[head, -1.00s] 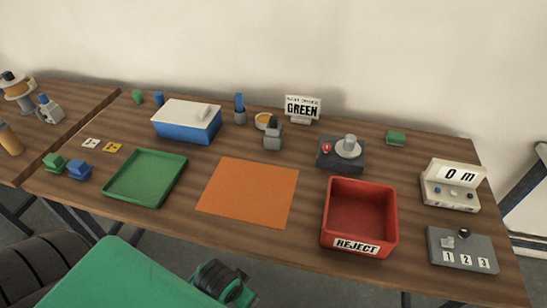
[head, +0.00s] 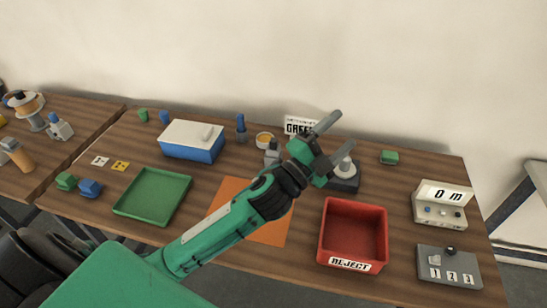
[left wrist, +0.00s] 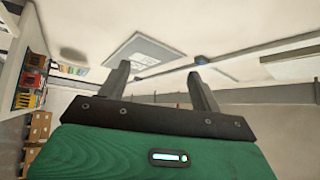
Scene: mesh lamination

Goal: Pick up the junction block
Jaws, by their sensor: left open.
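My left gripper (head: 338,134) is open and empty, raised over the back middle of the table, fingers pointing up and right. In the left wrist view, its open fingers (left wrist: 160,80) show only ceiling and walls between them. I cannot tell for sure which piece is the junction block. Small block-like pieces are a green block (head: 389,157) at the back right, and a green block (head: 66,181) and a blue block (head: 90,188) at the front left. All stand on the table, apart from the gripper. My right gripper is not in view.
A red reject bin (head: 325,235), a green tray (head: 120,207) and an orange mat (head: 272,234) lie in front. A blue box with white lid (head: 190,139), a grey device (head: 271,156) and a GREEN sign (head: 298,125) stand behind. Right are a meter box (head: 440,205) and numbered panel (head: 450,265).

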